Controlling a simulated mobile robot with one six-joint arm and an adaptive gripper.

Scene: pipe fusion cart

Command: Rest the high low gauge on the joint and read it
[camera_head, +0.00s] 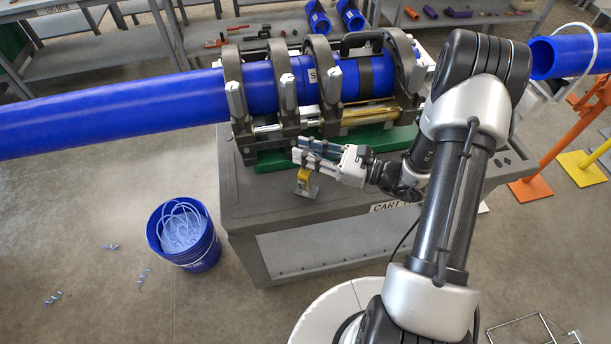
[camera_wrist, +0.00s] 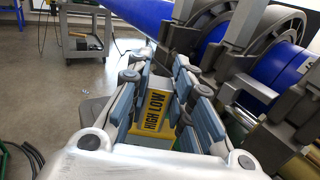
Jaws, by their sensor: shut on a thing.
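The high low gauge (camera_wrist: 153,108) is a yellow plate with black "HIGH LOW" lettering, seen between my fingers in the wrist view.
Grey clamp rings (camera_head: 284,75) and guide rods stand close behind my gripper on a green base (camera_head: 280,160). The grey cart top (camera_head: 255,187) is clear at the front. A blue bucket (camera_head: 184,240) stands on the floor at left. Pale shavings lie near it.

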